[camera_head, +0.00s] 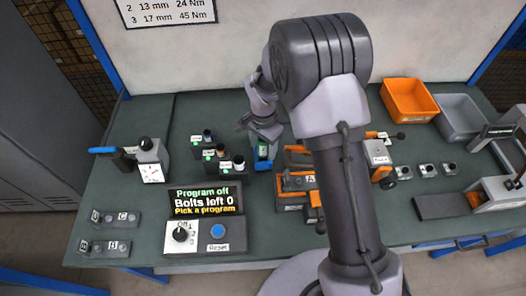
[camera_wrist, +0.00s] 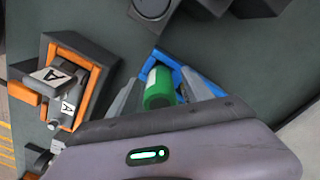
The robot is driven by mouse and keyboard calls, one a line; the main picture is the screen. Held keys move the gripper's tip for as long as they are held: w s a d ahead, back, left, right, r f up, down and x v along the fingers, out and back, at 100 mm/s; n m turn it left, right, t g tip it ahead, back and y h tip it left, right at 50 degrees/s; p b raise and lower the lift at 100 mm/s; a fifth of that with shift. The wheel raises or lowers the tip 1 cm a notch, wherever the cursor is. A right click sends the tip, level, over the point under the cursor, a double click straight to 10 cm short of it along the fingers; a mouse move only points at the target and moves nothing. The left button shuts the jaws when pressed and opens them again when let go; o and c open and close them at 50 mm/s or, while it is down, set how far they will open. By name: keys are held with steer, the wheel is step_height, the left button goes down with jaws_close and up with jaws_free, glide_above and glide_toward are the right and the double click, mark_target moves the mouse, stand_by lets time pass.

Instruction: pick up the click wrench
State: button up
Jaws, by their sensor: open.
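My gripper (camera_head: 262,133) is open, low over the middle of the bench. In the wrist view its fingers (camera_wrist: 158,85) stand on either side of a green cylinder with a dark spot on its end (camera_wrist: 160,90), beside blue edges. In the head view this green and blue item (camera_head: 263,152) sits just below the fingers. Whether the fingers touch it cannot be told. No click wrench is labelled, and I cannot tell for certain which item it is. A blue-ended tool (camera_head: 103,150) lies at the left by a dial stand (camera_head: 151,172). An orange tool with a black end (camera_head: 385,135) is at the right.
An orange and black rack (camera_head: 292,186) stands right of the gripper. Several small dark blocks (camera_head: 215,153) are to its left. Orange (camera_head: 409,100) and grey bins (camera_head: 461,116) stand at the back right. My arm hides part of the bench.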

steer(key=shift+f, duration=0.1)
jaws_close()
